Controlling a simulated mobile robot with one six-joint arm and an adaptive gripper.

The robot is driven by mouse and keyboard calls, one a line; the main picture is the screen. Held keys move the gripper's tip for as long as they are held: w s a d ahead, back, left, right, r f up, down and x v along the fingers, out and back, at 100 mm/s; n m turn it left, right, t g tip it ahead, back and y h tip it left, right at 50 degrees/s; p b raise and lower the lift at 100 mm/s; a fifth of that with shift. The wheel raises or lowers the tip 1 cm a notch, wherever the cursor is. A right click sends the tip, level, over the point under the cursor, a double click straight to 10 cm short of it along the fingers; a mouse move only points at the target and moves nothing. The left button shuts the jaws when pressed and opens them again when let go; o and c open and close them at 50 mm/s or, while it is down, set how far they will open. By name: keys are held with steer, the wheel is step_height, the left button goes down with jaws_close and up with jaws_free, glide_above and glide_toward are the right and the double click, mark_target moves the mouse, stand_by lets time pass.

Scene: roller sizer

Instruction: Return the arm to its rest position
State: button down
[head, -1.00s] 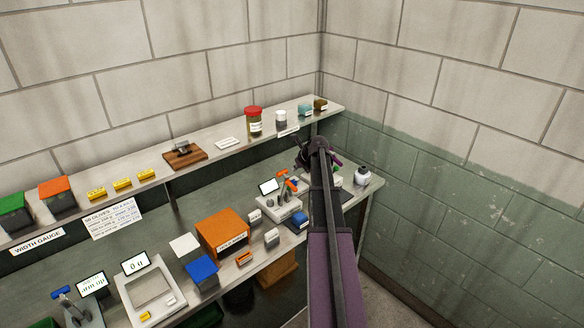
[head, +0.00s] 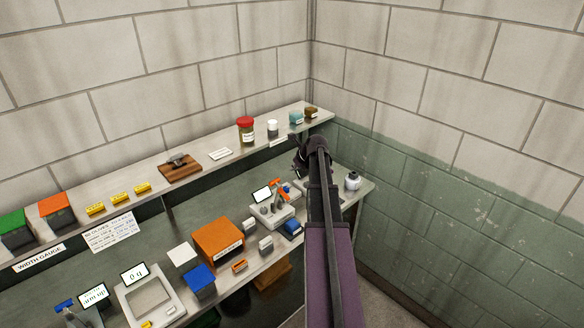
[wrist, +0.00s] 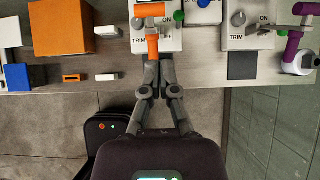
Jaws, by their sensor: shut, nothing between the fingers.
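My gripper (wrist: 161,62) shows in the wrist view with its two grey fingers together and nothing between them. It is over the front edge of the bench, near an orange-handled device marked TRIM (wrist: 144,40). The orange grip (wrist: 153,46) shows just beyond the fingertips; I cannot tell the gap between them. In the head view my arm reaches out over the right end of the bench, and its far end hides most of the gripper.
An orange block (head: 218,240), a blue block (head: 200,279) and a scale (head: 150,295) stand on the bench (wrist: 200,104). The shelf (head: 215,168) above holds a red-lidded jar (head: 246,131). Walls close the corner.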

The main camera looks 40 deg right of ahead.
stand_by(0.7)
steer(key=s+a+f+n+g+b, duration=0.1)
steer(key=a+f+n+b, duration=0.2)
steer(key=a+n, duration=0.5)
steer(key=s+a+f+n+g+y+b, duration=0.1)
steer(key=a+f+n+g+b, duration=0.2)
steer(key=a, duration=0.8)
steer(key=s+a+f+n+b, duration=0.2)
steer(key=a+f+n, duration=0.3)
steer(key=a, duration=0.5)
steer(key=s+a+f+n+g+b, duration=0.1)
steer(key=s+a+f+n+b, duration=0.2)
steer(key=s+a+n, duration=0.3)
steer(key=s+a+f+n+g+h+b, duration=0.1)
steer(key=s+a+f+n+b, duration=0.3)
steer(key=a+n, duration=0.9)
steer(key=s+g, duration=0.1)
steer(key=s, duration=0.2)
steer(key=shift+s+a+f+n+g, duration=0.25)
steer(key=shift+f+n+g, duration=0.05)
steer(key=shift+f, duration=0.05)
